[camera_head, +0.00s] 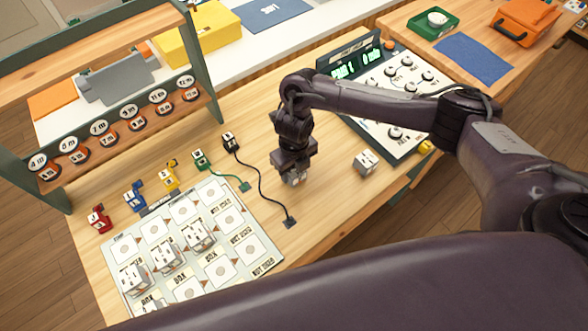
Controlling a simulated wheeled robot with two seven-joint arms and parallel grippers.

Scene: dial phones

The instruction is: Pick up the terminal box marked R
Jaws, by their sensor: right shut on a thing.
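My right gripper (294,173) points down over the middle of the wooden table and is shut on a small pale box (295,180). The fingers cover most of this box, and its marking cannot be read. I cannot tell whether it touches the table. Another pale terminal box (366,162) sits on the table to the right, near the console; its letter is too small to read. Several white boxes stand on the printed board (237,198) at the lower left, one of them a white box (199,236) in its middle row. My left gripper is not in view.
A console (384,92) with dials and a green display stands behind the arm. Red, blue, yellow, green and black connectors line the board's far edge; the black connector (230,142) trails a cable near the gripper. A rack (115,125) with round dials stands at left.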

